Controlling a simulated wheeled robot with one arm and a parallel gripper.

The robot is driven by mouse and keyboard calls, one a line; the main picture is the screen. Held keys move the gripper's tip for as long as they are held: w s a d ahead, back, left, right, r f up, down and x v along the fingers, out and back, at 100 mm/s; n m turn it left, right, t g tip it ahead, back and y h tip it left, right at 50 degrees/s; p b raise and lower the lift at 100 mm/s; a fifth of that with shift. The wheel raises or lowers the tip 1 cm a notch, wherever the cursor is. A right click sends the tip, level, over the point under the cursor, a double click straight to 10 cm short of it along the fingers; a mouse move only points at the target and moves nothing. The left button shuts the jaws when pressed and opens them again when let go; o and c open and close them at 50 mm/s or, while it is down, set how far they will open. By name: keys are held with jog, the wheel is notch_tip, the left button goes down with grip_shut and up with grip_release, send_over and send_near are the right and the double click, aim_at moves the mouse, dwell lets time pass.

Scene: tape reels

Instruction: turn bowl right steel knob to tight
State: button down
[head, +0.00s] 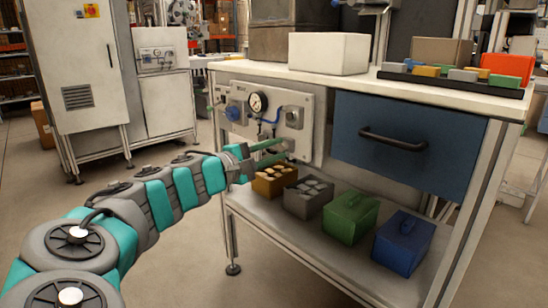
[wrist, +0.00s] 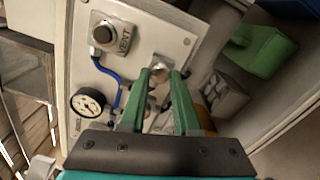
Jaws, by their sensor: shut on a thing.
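The steel knob (wrist: 160,69) sits on the pale panel in the wrist view, between the tips of my green fingers. My gripper (wrist: 160,78) is shut on this knob, one finger on each side. In the head view my gripper (head: 284,151) reaches the lower right part of the panel (head: 312,112). The knob is small and mostly hidden by the fingers there. I cannot read any mark of its turn angle.
A pressure gauge (head: 257,102), a blue knob (head: 233,112) and a grey vent knob (head: 293,117) share the panel. A blue tube (wrist: 117,88) runs close by. Bins, including a brown one (head: 268,188), stand on the shelf below. A blue drawer (head: 400,140) is to the right.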

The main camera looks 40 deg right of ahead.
jog(key=shift+m, duration=0.5)
jog(key=c, duration=0.6)
grip_release()
jog(key=a, duration=0.8)
jog(key=shift+s, duration=0.3)
jog(key=shift+d, duration=0.1)
